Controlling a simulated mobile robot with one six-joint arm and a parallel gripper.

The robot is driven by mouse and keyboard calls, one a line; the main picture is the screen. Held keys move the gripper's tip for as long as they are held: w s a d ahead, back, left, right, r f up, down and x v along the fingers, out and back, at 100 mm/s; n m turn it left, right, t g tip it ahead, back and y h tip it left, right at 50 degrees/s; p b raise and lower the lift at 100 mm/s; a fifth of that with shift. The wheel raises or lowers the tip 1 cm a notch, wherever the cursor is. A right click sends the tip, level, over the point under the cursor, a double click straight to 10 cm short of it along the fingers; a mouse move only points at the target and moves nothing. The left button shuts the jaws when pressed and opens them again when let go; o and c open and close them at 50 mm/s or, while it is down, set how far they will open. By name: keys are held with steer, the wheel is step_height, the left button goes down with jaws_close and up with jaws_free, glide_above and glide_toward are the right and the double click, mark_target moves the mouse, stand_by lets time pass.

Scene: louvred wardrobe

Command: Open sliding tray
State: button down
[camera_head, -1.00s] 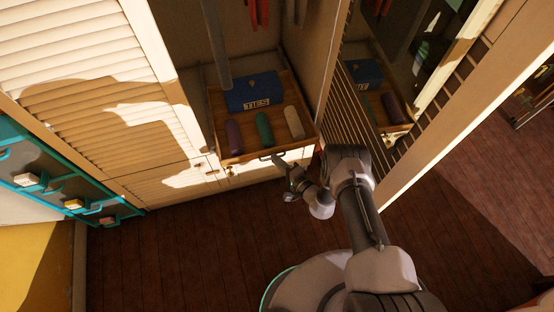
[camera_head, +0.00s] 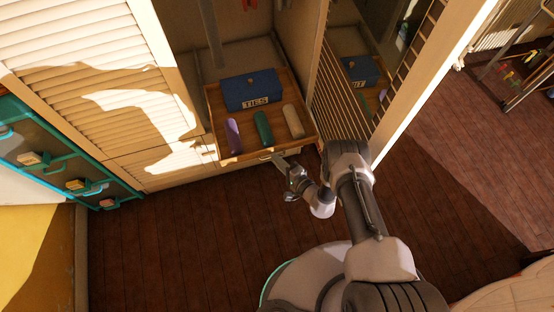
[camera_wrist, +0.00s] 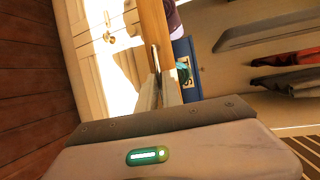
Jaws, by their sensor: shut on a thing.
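The sliding tray (camera_head: 242,154) is a shallow wooden tray, pulled part of the way out of the open wardrobe. It holds a blue box (camera_head: 251,91) labelled TIES and three rolled items in purple, green and beige. My gripper (camera_head: 278,158) is at the middle of the tray's front edge, shut on its handle. In the wrist view the fingers (camera_wrist: 159,92) close around the thin handle (camera_wrist: 154,58) on the wooden front (camera_wrist: 152,22). The exact finger contact is small and partly hidden.
A louvred door (camera_head: 90,70) stands left of the opening. A mirrored louvred door (camera_head: 350,85) stands open on the right, close to my arm. A teal-framed unit (camera_head: 65,165) is at the far left. Wooden floor (camera_head: 180,230) in front is clear.

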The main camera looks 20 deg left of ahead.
steer(key=c, duration=1.5)
jaws_free()
steer(key=shift+r, duration=0.35)
steer(key=s+d+r+p, duration=0.1)
steer(key=s+d+p, duration=0.1)
steer(key=s, duration=0.2)
steer(key=s+d+r+p, duration=0.2)
steer(key=s+d, duration=0.1)
steer(key=s, duration=0.2)
steer(key=s+d+r+p, duration=0.1)
steer(key=s+d+p, duration=0.2)
steer(key=s, duration=0.2)
steer(key=shift+r, duration=0.15)
steer(key=shift+w, duration=0.1)
steer(key=shift+c, duration=0.2)
